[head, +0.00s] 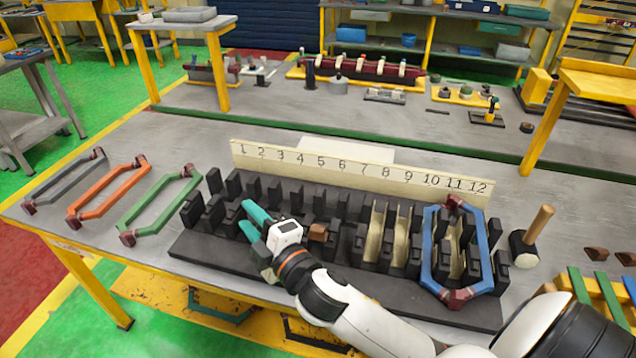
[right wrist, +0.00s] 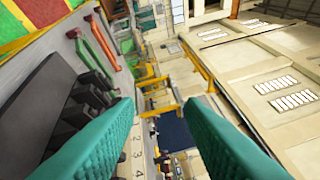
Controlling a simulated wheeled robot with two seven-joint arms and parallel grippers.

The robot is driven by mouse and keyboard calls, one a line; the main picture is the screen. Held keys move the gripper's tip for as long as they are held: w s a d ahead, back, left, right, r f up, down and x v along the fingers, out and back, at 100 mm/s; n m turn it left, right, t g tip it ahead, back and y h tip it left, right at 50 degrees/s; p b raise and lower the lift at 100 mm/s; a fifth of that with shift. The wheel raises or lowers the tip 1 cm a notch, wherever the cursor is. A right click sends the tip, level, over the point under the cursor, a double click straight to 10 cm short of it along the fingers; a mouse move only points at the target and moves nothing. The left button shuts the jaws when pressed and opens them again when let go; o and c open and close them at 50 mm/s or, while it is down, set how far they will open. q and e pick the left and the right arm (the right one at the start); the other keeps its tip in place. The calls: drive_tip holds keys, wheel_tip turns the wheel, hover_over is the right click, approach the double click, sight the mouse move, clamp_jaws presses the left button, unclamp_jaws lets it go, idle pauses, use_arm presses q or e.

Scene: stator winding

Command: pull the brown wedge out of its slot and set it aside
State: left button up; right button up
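The brown wedge (head: 317,232) sits at the top of a slot near the middle of the black slotted stator block (head: 215,247). My right gripper (head: 248,220), with teal fingers, is above the block to the left of the wedge and points away from it, to the left. In the right wrist view its fingers (right wrist: 160,108) are wide apart with nothing between them. The wedge does not show in that view. My left gripper is not in view.
A blue coil (head: 483,245) sits over the right slots, near cream liners. A numbered strip (head: 360,172) stands behind the block. Green (head: 160,208), orange (head: 108,190) and grey coils lie at left. A mallet (head: 530,240) and loose brown wedges (head: 597,254) are at right.

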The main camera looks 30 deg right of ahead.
drive_tip(key=a+r+n+g+y, duration=0.35)
drive_tip(key=a+n+y, duration=0.35)
drive_tip(key=n, duration=0.6)
drive_tip(key=a+r+n+g+y, duration=0.3)
drive_tip(key=a+r+n+y, duration=0.2)
drive_tip(key=n+y, duration=0.6)
drive_tip(key=w+d+f+n+g+h, duration=0.1)
drive_tip(key=d+f+n+g+h, duration=0.4)
drive_tip(key=n, duration=0.5)
drive_tip(key=d+f+n+g+h, duration=0.3)
drive_tip(key=f+n+g+h, duration=0.3)
drive_tip(key=n, duration=0.4)
drive_tip(key=w+d+r+n+h, duration=0.1)
drive_tip(key=d+h, duration=0.8)
drive_tip(key=d, duration=1.1)
drive_tip(key=shift+w+r+n+g, duration=0.2)
drive_tip(key=shift+r+n+g, duration=0.1)
drive_tip(key=shift+n+g, duration=0.15)
drive_tip(key=shift+a, duration=0.1)
